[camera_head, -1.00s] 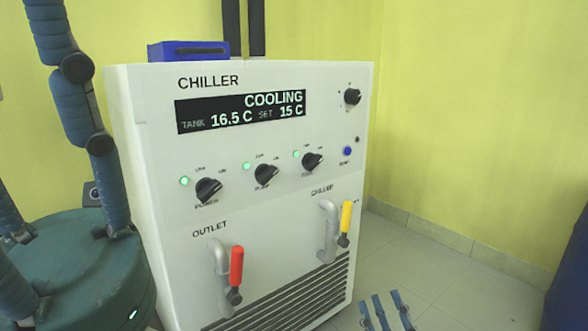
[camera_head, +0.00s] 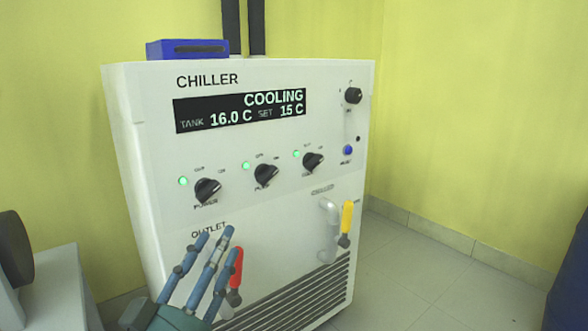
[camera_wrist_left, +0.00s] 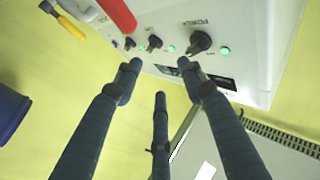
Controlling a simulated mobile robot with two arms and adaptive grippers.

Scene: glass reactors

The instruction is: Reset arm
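The white chiller (camera_head: 265,215) stands in the middle of the head view. Its display (camera_head: 240,110) reads COOLING, tank 16.0 C, set 15 C. My left gripper (camera_head: 217,248) is in front of its lower left, near the OUTLET label, with its fingers spread and nothing seen between them. It partly hides the outlet pipe and overlaps the red valve handle (camera_head: 236,268). I cannot tell whether it touches them. In the left wrist view, the open fingers (camera_wrist_left: 160,75) point toward the chiller (camera_wrist_left: 262,45), and the red handle (camera_wrist_left: 118,14) lies beyond them. My right gripper is not in view.
A yellow valve handle (camera_head: 347,220) hangs at the chiller's right pipe. Black knobs (camera_head: 207,190) with green lights line its front. A blue box (camera_head: 188,49) sits on top. The floor (camera_head: 400,270) to the right is clear. A dark blue object (camera_head: 572,275) stands at the right edge.

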